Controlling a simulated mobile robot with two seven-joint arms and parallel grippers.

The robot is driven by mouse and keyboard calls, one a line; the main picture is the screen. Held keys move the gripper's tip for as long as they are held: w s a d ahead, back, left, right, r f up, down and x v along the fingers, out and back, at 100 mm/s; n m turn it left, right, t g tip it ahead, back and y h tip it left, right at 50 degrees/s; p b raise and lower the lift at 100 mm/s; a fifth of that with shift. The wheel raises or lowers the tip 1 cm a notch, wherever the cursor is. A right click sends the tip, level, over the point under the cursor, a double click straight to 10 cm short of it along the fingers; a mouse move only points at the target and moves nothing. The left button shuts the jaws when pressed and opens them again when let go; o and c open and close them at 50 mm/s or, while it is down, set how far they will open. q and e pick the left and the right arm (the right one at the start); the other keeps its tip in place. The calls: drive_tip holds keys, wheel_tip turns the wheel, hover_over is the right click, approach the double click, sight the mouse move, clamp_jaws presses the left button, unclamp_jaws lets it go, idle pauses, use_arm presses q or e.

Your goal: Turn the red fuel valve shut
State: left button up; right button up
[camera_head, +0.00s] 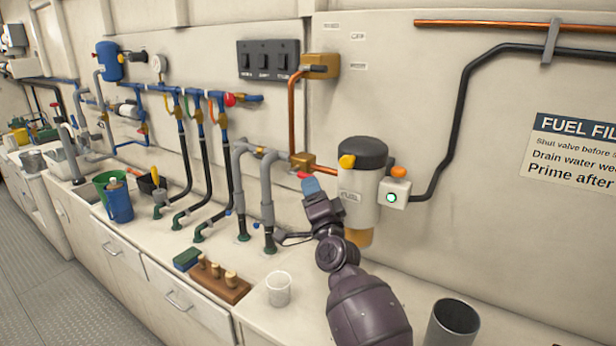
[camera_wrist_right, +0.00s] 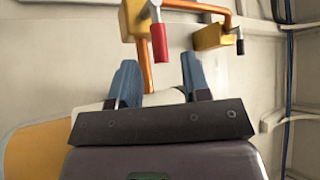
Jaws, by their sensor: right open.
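The red fuel valve handle (camera_head: 304,175) shows just above my right gripper's fingertips in the head view, below a brass valve body (camera_head: 302,160) on the copper line. In the right wrist view the red grip (camera_wrist_right: 159,42) hangs from a bent metal lever on the brass body (camera_wrist_right: 135,18). My right gripper (camera_head: 312,186) is open, with blue fingers. In the wrist view the gripper (camera_wrist_right: 159,80) has its fingers spread either side of the grip's line. The grip's lower end is near fingertip level, with no visible contact. My left gripper is out of view.
The fuel filter (camera_head: 358,190) stands close right of my right gripper, with a switch box (camera_head: 394,194) beside it. Grey pipes (camera_head: 267,195) rise on the left. A white cup (camera_head: 279,289), a wooden peg block (camera_head: 220,282) and a grey cylinder (camera_head: 452,325) stand on the counter.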

sight(305, 174)
drive_tip(key=shift+x, duration=2.3)
clamp_jaws()
